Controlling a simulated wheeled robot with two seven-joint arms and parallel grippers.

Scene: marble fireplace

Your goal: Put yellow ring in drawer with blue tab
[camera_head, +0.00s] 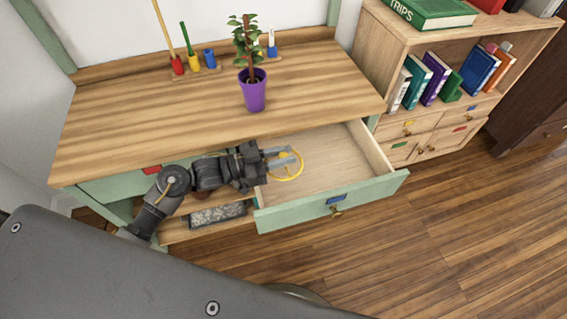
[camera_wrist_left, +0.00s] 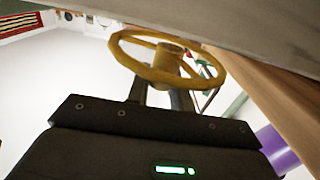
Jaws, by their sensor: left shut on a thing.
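The yellow ring (camera_head: 288,166) is a wheel-like hoop with a hub and spokes. My left gripper (camera_head: 280,160) is shut on it and holds it over the left part of the open drawer (camera_head: 322,155). The ring also shows in the left wrist view (camera_wrist_left: 160,62), above the gripper's dark body, with the fingers at its hub. The drawer is pulled out, with a pale wood inside and a green front. A blue tab (camera_head: 337,198) sits on that front above a brass knob. My right gripper is not in view.
The wooden desk top (camera_head: 140,110) overhangs the drawer's back. A purple pot with a plant (camera_head: 254,92) stands on it. A drawer with a red tab (camera_head: 151,170) is at left. A bookshelf (camera_head: 385,40) stands at right. The drawer's right part is empty.

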